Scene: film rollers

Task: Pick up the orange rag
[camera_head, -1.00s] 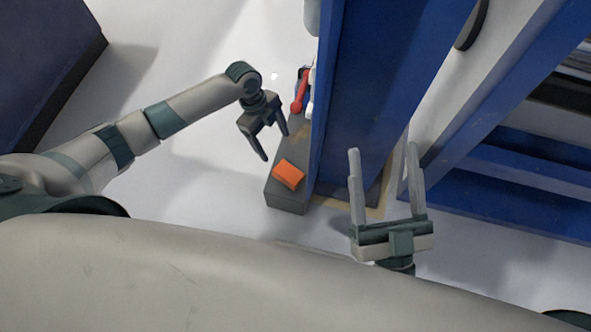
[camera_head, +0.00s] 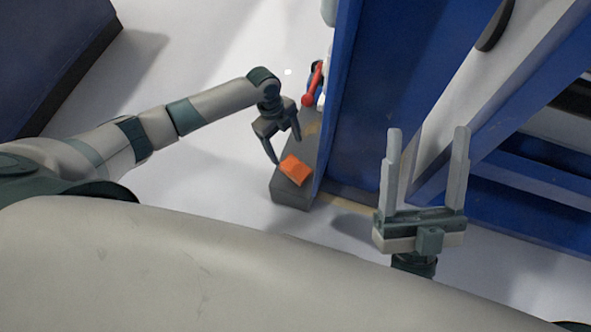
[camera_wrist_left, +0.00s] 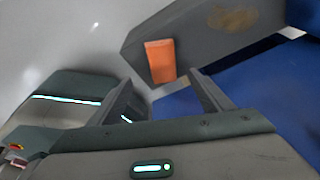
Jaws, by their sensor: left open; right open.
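The orange rag (camera_head: 296,170) lies on the near end of a dark grey block (camera_head: 290,194) beside the blue frame. My left gripper (camera_head: 287,151) is open and empty, just behind the rag, with one fingertip beside the rag's upper left edge in the head view. In the left wrist view the rag (camera_wrist_left: 161,61) lies ahead of the open fingers (camera_wrist_left: 165,77), between their lines and nearer the left one. I cannot tell whether a finger touches it. My right gripper (camera_head: 427,140) is open and empty, pointing up the picture in front of the blue frame.
The tall blue frame (camera_head: 385,95) stands right beside the block. A red-handled object (camera_head: 313,84) sits farther back against it. A dark blue box (camera_head: 50,55) stands at the far left. The white floor (camera_head: 200,40) between is clear.

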